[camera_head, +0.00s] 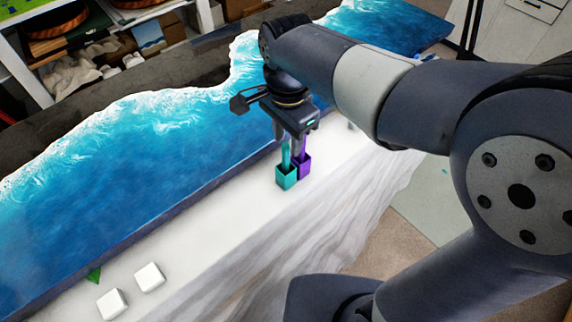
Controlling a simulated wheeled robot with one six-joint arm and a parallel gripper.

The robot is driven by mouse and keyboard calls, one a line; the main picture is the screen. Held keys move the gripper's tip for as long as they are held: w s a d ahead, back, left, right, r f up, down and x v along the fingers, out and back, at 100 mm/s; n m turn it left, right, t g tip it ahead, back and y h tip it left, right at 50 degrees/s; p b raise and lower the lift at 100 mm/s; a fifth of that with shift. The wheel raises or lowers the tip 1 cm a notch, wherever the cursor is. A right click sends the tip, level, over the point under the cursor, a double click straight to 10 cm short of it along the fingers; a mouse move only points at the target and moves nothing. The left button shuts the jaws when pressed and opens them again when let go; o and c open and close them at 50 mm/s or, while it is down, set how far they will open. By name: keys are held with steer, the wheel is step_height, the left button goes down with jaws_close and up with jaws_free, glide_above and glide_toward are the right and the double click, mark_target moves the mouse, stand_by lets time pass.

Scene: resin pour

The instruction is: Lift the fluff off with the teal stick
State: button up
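A teal holder (286,179) stands on the white ledge in front of the blue resin surface. A teal stick (286,153) stands upright in it, its upper part hidden at my gripper. My gripper (289,136) points down over the teal holder, with its fingers at the top of the teal stick. The fingers are small and partly hidden, so I cannot tell whether they are closed on it. A purple holder (304,167) with a purple stick stands close beside the teal one, on its right. I cannot make out any fluff on the resin.
The blue and white resin slab (130,180) fills the left and back. Two white blocks (112,303) (149,277) and a green leaf-like piece (94,275) lie at the front left. The ledge between blocks and holders is clear. Shelves (25,65) stand behind.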

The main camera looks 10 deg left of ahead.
mark_target(286, 144)
steer(key=f, duration=0.4)
steer(key=shift+a+f, duration=0.2)
steer(key=shift+c, duration=0.3)
jaws_close()
